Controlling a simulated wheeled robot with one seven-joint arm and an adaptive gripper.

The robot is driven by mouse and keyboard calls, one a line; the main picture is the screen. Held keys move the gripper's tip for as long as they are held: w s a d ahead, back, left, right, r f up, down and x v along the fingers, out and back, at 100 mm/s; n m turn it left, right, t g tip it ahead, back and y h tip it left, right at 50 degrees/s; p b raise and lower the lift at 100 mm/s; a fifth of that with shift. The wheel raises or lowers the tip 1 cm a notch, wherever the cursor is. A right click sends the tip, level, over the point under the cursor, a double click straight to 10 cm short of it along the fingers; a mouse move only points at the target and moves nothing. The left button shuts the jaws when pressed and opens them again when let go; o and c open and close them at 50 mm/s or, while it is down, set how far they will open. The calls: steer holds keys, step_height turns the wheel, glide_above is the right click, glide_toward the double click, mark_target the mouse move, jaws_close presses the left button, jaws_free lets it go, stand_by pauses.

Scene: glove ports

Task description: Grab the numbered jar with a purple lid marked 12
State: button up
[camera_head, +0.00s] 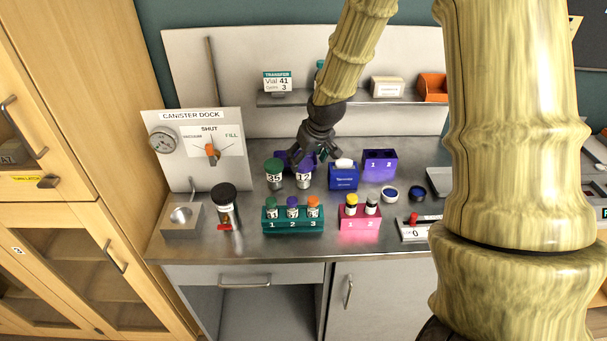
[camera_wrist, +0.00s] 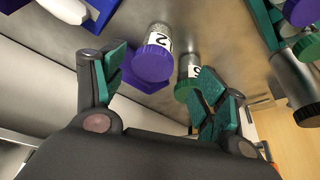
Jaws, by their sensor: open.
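The jar with the purple lid marked 12 (camera_head: 304,181) stands upright on the steel counter, right of a green-lidded jar marked 35 (camera_head: 274,181). In the wrist view the purple-lidded jar (camera_wrist: 154,62) lies ahead, between the lines of my fingers, its label partly visible. The green-lidded jar (camera_wrist: 187,75) is close beside it, nearer the right finger. My gripper (camera_head: 314,154) is just above and behind the purple-lidded jar and covers part of its lid. It is open and empty in the wrist view (camera_wrist: 158,82); whether a finger touches a jar cannot be told.
A blue tissue box (camera_head: 343,178) stands close right of the jar. A teal rack of vials (camera_head: 293,225) and a pink rack (camera_head: 360,222) sit in front. A black-lidded canister (camera_head: 225,208) stands left. A shelf (camera_head: 345,98) is behind. Purple blocks are near the jars.

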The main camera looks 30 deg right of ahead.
mark_target(306, 166)
steer(key=x, duration=0.3)
steer(key=shift+w+p, duration=0.15)
steer(key=shift+p, duration=0.15)
steer(key=shift+f, duration=0.5)
steer(key=shift+w+d+f+p, duration=0.25)
steer(key=shift+w+f+p, duration=0.1)
steer(key=shift+f+p, duration=0.3)
steer(key=shift+w+d+f+p, duration=0.3)
steer(key=shift+f+p, duration=0.2)
steer(key=shift+f, duration=0.25)
steer(key=shift+p+x, duration=0.3)
steer(key=shift+x, duration=0.85)
steer(key=shift+a, duration=0.1)
steer(key=c, duration=1.1)
